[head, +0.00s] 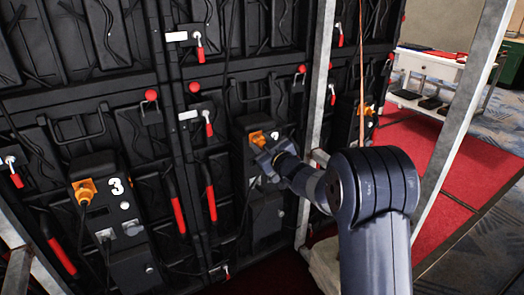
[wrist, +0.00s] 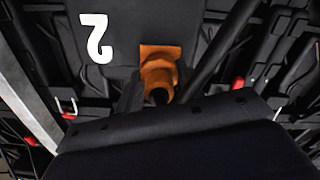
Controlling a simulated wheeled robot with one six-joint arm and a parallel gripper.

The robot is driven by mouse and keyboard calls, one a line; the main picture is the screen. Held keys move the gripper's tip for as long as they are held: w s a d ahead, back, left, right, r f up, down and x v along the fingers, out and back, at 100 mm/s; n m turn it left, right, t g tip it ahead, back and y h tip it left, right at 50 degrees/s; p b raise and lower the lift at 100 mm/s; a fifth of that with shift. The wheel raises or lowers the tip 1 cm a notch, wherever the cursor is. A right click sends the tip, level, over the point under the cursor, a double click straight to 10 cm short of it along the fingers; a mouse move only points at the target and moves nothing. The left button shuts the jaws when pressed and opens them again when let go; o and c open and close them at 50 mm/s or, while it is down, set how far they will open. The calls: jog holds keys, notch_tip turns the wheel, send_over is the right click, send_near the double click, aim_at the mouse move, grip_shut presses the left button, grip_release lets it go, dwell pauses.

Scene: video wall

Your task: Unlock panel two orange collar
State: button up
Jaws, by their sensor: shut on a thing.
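Panel two's orange collar (head: 257,138) sits on a black box in the middle of the head view, beside a white digit partly covered by my gripper. In the wrist view the orange collar (wrist: 159,68) shows beside a white number 2 (wrist: 97,37), which appears upside down. My gripper (head: 266,158) is at the collar's lower front and is shut on it.
Panel three's box with an orange connector (head: 85,190) is at the left. Another orange connector (head: 368,109) is at the right. Red-handled levers (head: 208,123) line the black wall. A metal post (head: 318,110) stands close to my arm. Red carpet (head: 430,160) lies at right.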

jog(key=shift+n+b, duration=0.6)
jog(key=shift+n, duration=0.3)
jog(key=o, duration=1)
jog(key=p+v, duration=0.1)
jog(key=v, duration=0.9)
jog(key=shift+s+d, duration=0.25)
jog(key=shift+s, duration=0.1)
